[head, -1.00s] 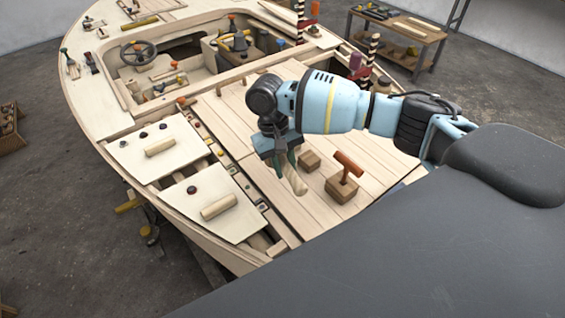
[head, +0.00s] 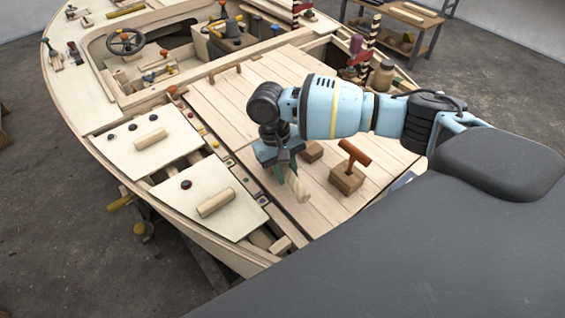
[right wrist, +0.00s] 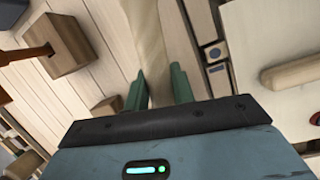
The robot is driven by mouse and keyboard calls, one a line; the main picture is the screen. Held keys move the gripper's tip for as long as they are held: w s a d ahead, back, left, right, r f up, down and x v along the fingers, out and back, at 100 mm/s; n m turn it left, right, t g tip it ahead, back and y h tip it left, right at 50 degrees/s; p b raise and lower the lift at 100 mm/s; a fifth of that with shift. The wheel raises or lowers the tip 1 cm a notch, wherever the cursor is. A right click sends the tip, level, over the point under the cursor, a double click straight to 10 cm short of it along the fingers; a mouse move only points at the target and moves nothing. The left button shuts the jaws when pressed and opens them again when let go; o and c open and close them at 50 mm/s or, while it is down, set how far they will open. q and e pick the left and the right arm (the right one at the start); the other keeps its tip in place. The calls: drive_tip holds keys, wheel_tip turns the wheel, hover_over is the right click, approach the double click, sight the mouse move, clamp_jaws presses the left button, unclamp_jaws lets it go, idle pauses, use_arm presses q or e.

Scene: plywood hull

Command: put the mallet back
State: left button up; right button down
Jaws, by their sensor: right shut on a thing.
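My right gripper (head: 280,172) hangs over the plank deck with its green fingers shut on a pale, turned wooden piece, which I take to be the mallet (head: 299,188). The mallet points down and toward the camera. In the right wrist view, the mallet (right wrist: 146,40) runs up from between the fingertips (right wrist: 160,88), its far end cut off by the frame. A small wooden block (head: 312,151) stands just right of the gripper, partly hidden by it. My left gripper is out of view.
Left of the gripper are two pale panels with wooden handles (head: 216,202) and a slotted strip with small parts. A steering wheel (head: 125,41) and a cockpit opening lie beyond. A jar (head: 382,76) and striped posts stand at the right edge. Bare planks (head: 225,105) lie behind the gripper.

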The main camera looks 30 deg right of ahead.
drive_tip(key=shift+f, duration=0.55)
drive_tip(key=shift+f, duration=0.2)
drive_tip(key=c, duration=1.1)
unclamp_jaws()
drive_tip(key=v, duration=0.7)
drive_tip(key=shift+w+a+r+p, duration=0.1)
drive_tip(key=shift+w+r+p, duration=0.05)
drive_tip(key=shift+r+p, duration=0.25)
